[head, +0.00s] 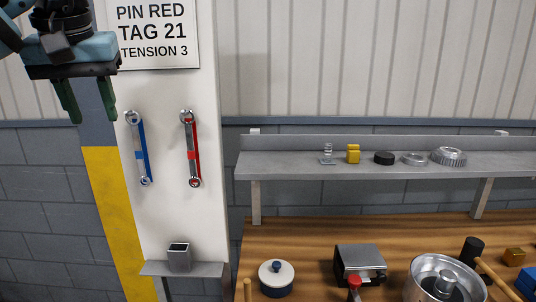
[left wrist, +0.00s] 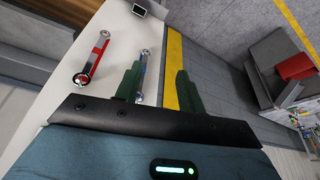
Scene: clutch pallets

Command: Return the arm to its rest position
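My left gripper (head: 88,101) is raised at the upper left of the head view, in front of the white post and the grey wall. Its two green fingers point down and stand apart with nothing between them. In the left wrist view, the same gripper (left wrist: 158,82) shows its fingers spread, with only wall and floor behind the gap. A blue-marked wrench (head: 139,150) and a red-marked wrench (head: 191,150) hang on the white post, to the right of and below the gripper. My right gripper is in neither view.
A sign (head: 153,33) is on the post beside my left gripper. A small ledge (head: 205,268) holds a grey box (head: 179,257). To the right, a shelf (head: 300,165) holds small parts above a wooden workbench (head: 300,236) with a pot (head: 276,278) and a metal drum (head: 445,278).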

